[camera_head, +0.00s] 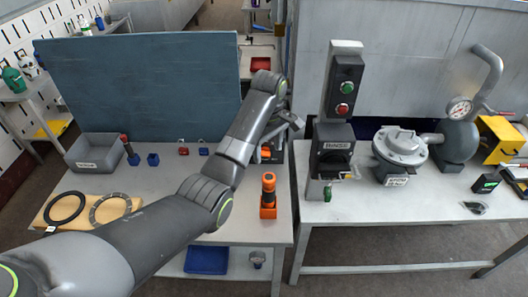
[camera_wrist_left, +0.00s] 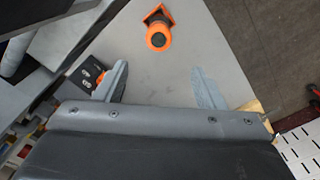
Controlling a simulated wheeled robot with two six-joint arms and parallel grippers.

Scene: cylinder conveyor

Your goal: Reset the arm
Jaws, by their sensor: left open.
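My left arm reaches across the left table (camera_head: 130,185) from the lower left. Its left gripper (camera_head: 292,122) is at the table's far right side, partly hidden behind the wrist. In the left wrist view the two fingers (camera_wrist_left: 163,85) are spread apart with only bare tabletop between them. An orange cylinder (camera_head: 268,183) with a dark band stands in an orange base near the right edge. An orange cylinder in an orange base also shows beyond the fingertips in the left wrist view (camera_wrist_left: 158,36), apart from them. My right gripper is in neither view.
A grey bin (camera_head: 83,164), blue block (camera_head: 153,159), padlocks and a tan board (camera_head: 110,228) with two rings are on the left table. A blue panel (camera_head: 140,75) stands behind. The right table holds a button post (camera_head: 343,90), a rinse unit (camera_head: 333,148) and a metal pot (camera_head: 400,150).

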